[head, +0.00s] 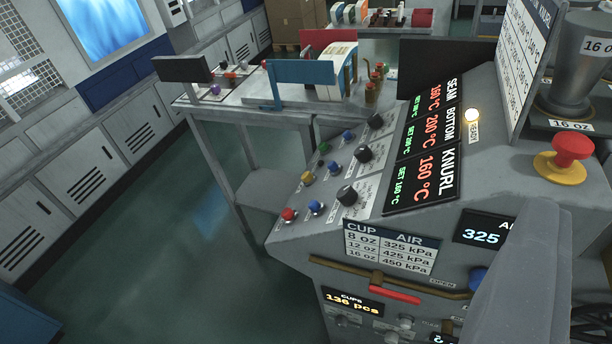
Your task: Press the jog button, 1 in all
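A grey machine's sloped control panel (272,238) fills the middle right. It carries small push buttons: a red button (288,214), a blue button (315,207), a yellow button (307,177), a green button (324,147), and further blue ones (333,167). Their labels are too small to read, so I cannot tell which is the jog button. A grey part that looks like my gripper (525,275) shows at the lower right, in front of the machine and apart from these buttons. Its fingertips cannot be made out, and I see nothing held.
Black knobs (347,195) stand beside the buttons. A red mushroom button (573,150) on a yellow base is at the right. A red-handled lever (395,294) sticks out from the front. A bench (215,110) stands behind. The green floor (160,250) at left is clear.

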